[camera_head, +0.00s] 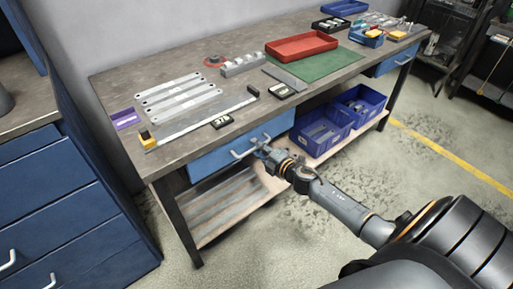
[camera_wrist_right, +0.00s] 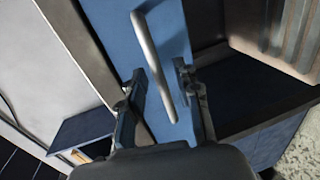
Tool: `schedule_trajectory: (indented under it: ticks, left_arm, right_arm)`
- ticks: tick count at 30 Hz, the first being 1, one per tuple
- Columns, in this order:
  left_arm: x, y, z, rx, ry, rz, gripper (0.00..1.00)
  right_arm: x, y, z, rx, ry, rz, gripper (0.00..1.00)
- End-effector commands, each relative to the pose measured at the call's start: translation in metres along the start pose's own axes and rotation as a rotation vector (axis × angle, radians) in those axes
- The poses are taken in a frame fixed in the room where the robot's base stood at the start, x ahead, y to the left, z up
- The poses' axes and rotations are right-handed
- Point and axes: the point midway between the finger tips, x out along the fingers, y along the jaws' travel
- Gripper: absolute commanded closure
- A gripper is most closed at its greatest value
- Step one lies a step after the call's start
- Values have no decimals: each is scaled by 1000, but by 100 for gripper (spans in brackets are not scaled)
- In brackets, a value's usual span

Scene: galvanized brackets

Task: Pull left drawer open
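The left drawer (camera_head: 210,164) of the workbench has a blue front under the near edge of the top and looks shut. Its pale bar handle (camera_head: 240,154) is partly hidden by my right gripper (camera_head: 262,146). In the right wrist view, the blue drawer front (camera_wrist_right: 105,22) fills the middle and the handle (camera_wrist_right: 153,58) runs between my right gripper's fingers (camera_wrist_right: 158,98). The fingers stand apart, one on each side of the bar, with visible space around it. My left gripper is not in view.
The workbench top (camera_head: 115,85) holds flat metal strips, a red tray (camera_head: 301,46) and a green mat (camera_head: 328,66). Blue bins (camera_head: 322,130) stand on the lower shelf to the right. A blue cabinet (camera_head: 70,215) stands at left. The floor before the bench is open.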

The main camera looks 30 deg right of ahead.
Motion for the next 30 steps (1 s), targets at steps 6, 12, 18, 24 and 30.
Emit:
schedule_trajectory:
  ticks: [6,12,18,24,30]
  left_arm:
    - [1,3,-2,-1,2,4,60]
    - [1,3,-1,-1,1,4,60]
    - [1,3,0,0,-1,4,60]
    - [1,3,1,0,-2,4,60]
    - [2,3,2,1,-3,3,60]
  right_arm:
    - [10,0,0,0,0,-1,67]
    - [10,0,0,0,0,-1,67]
    - [10,0,0,0,0,-1,100]
    - [10,0,0,0,0,-1,100]
    - [9,-1,3,-1,0,-1,100]
